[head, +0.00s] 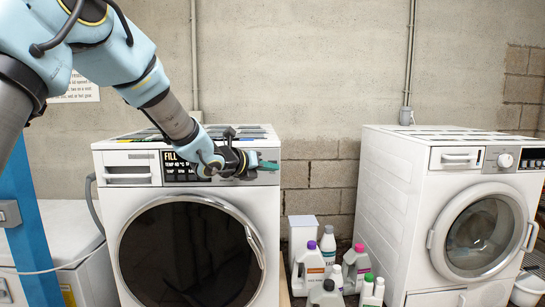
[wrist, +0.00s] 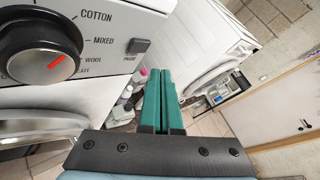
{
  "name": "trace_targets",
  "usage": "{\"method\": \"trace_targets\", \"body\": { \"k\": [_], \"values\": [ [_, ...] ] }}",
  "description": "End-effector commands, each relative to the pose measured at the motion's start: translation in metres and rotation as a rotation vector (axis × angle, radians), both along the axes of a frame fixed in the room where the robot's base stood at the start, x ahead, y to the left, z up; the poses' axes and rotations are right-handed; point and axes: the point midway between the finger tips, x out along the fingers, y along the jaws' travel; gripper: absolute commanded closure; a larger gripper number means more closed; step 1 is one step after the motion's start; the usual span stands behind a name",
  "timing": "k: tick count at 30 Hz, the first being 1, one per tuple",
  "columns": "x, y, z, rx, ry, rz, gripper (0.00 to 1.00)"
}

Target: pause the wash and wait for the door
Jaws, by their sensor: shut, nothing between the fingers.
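The left washing machine (head: 130,215) is white, with a dark round door (head: 190,250) that looks closed. Its lit display (head: 178,172) shows "FILL" and a line starting "TEMP 40"; my arm hides part of it. My gripper (head: 266,166) is in front of the right end of its control panel. In the wrist view its green fingers (wrist: 163,90) are together with nothing between them. The black program dial (wrist: 38,55) with a red mark is further left.
Several detergent bottles (head: 314,262) and a white box (head: 301,233) stand between the machines. A second white washing machine (head: 385,200) stands at the right, its round door (head: 480,230) closed. The block wall (head: 300,75) is behind. Open space lies above the bottles.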

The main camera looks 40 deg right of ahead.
Motion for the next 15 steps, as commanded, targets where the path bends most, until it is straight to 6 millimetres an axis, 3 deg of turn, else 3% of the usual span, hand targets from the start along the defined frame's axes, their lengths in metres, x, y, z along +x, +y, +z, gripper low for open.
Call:
{"method": "trace_targets", "body": {
  "k": [6,15],
  "values": [
    [0.014,-0.012,0.0,0.0,-0.001,0.0,1.0],
    [0.018,-0.015,-0.001,0.0,-0.001,0.0,1.0]
  ]
}}
